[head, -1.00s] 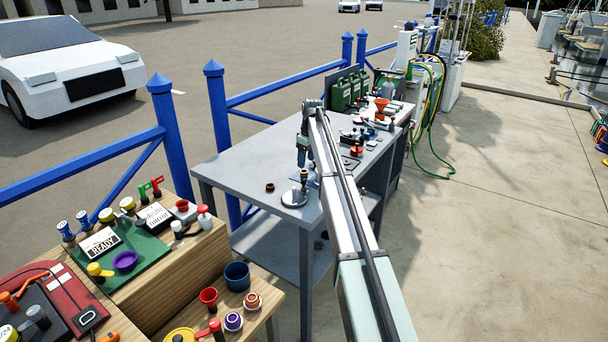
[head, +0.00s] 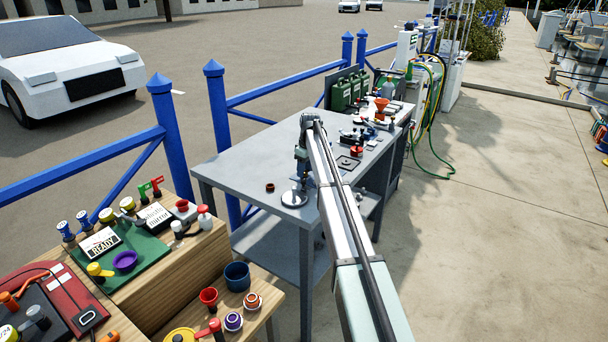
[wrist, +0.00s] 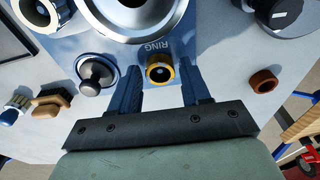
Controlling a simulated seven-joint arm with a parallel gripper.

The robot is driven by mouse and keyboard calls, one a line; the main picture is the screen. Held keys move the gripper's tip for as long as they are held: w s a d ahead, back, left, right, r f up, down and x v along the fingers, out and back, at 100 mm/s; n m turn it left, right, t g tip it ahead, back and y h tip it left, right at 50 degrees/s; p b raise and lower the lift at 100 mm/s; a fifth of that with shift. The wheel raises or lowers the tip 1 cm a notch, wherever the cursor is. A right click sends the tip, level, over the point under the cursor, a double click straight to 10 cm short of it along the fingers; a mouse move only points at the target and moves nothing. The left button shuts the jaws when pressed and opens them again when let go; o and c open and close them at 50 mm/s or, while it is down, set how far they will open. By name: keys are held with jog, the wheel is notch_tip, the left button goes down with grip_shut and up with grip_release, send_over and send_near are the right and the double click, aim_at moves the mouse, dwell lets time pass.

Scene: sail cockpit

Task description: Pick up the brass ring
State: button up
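The brass ring (wrist: 160,59) shows in the wrist view as a small gold ring with a dark centre. It sits by the printed word RING on a blue patch. My gripper (wrist: 160,76) is open, with one dark finger on each side of the ring and some space visible between. I cannot tell whether the fingertips are down at the ring's height. In the head view my gripper (head: 301,180) is low over the near part of the grey table (head: 240,165). The brass ring cannot be made out there.
In the wrist view, a large silver round part (wrist: 128,14) stands just beyond the ring. A black-topped knob (wrist: 284,14) stands at the upper right.

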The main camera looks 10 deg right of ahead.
jog(key=c, duration=0.8)
jog(key=shift+r, duration=0.1)
notch_tip(320, 180, up, 10)
dwell(0.3)
jog(key=shift+r, duration=0.15)
jog(key=shift+r, duration=1.25)
